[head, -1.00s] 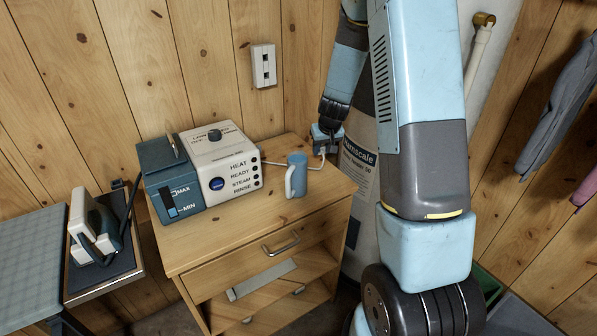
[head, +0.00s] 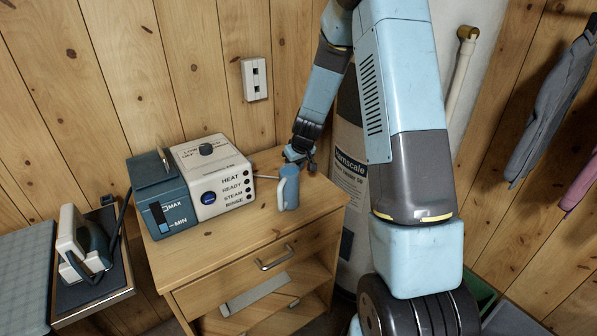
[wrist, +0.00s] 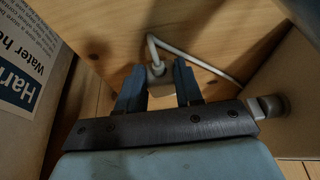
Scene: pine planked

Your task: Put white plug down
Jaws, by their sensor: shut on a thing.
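In the wrist view my gripper (wrist: 158,88) is shut on the white plug (wrist: 157,76), which sits between the two blue-grey fingers. The plug's white cord (wrist: 195,58) bends away over the wood. I cannot tell whether the plug touches the top.
A steam station (head: 205,180) fills the cabinet's left side. A wall socket (head: 255,79) is above. An iron (head: 80,245) rests on a stand at left. The water heater (head: 349,160) stands close to the right. The cabinet's front right top is clear.

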